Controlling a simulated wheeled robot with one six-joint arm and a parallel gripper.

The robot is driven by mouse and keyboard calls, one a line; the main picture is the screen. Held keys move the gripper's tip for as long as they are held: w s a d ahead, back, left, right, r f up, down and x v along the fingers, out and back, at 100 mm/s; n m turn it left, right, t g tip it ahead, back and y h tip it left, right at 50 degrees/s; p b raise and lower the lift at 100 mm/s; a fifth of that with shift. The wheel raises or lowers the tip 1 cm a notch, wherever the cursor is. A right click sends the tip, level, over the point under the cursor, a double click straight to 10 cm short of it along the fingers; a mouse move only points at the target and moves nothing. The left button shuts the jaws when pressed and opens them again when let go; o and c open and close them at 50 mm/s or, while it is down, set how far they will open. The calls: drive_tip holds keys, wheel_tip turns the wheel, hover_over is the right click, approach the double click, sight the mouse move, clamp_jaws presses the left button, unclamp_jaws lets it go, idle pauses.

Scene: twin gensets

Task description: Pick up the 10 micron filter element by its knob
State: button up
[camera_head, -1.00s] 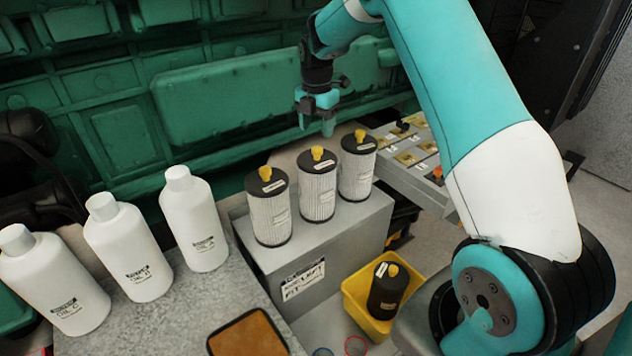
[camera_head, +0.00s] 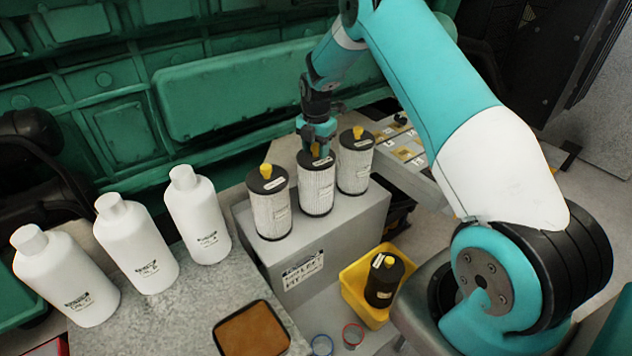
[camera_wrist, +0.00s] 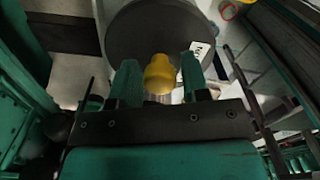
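Three white pleated filter elements with black caps and yellow knobs stand on a grey box: a left one (camera_head: 270,208), a middle one (camera_head: 316,188) and a right one (camera_head: 354,166). Their labels are too small to read, so I cannot tell which is 10 micron. My gripper (camera_head: 315,150) is over the middle element, its fingers down at the knob. In the wrist view, the yellow knob (camera_wrist: 160,74) on the dark cap (camera_wrist: 150,35) lies between the fingers of my gripper (camera_wrist: 160,80), with a gap on each side. A white tag on the cap is partly visible.
The grey box (camera_head: 345,232) has a printed label on its front. A yellow bin (camera_head: 356,300) holds a black canister (camera_head: 384,280). Three white bottles (camera_head: 136,245) stand on the left on a grey surface, with a brown-topped tray (camera_head: 251,338) nearer. A green engine (camera_head: 230,95) stands behind.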

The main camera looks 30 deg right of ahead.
clamp_jaws()
drive_tip(key=shift+r, duration=0.1)
